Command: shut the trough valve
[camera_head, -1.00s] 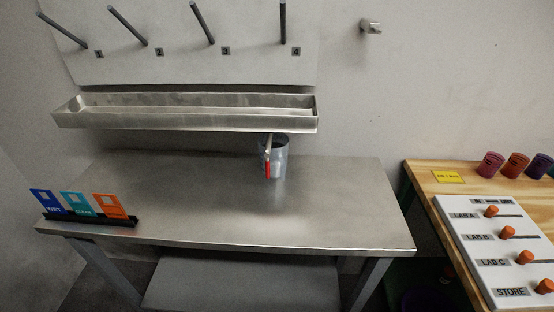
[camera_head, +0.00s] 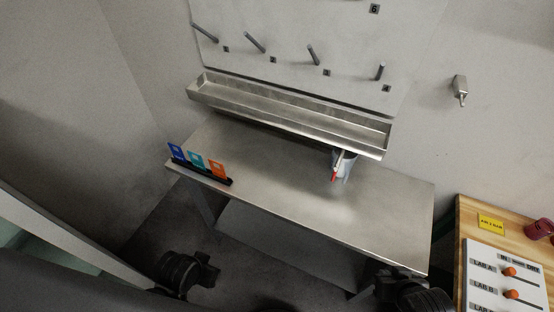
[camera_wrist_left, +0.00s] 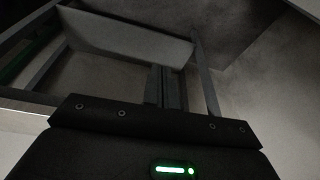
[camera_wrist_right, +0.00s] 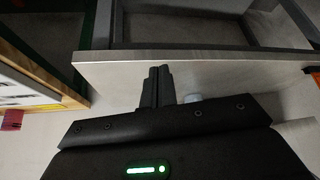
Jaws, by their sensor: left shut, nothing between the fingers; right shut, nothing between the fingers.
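The metal trough (camera_head: 285,112) hangs on the wall above the steel table. Its valve shows as a small red handle (camera_head: 334,174) below the right end, pointing downward beside a pale pipe. A grey beaker (camera_head: 348,167) stands right behind the handle on the table. My right gripper (camera_head: 382,275) is low at the table's front right edge, well apart from the valve; its shut, empty fingers show in the right wrist view (camera_wrist_right: 157,87). My left gripper (camera_head: 207,272) is low in front of the table; its fingers are shut and empty in the left wrist view (camera_wrist_left: 166,88).
The steel table (camera_head: 270,185) has a wide clear top. A black rack (camera_head: 205,172) with blue, teal and orange cards stands at its left end. A wooden bench (camera_head: 470,222) with a white slider panel (camera_head: 482,272) is at the right. Several pegs stick out of the wall.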

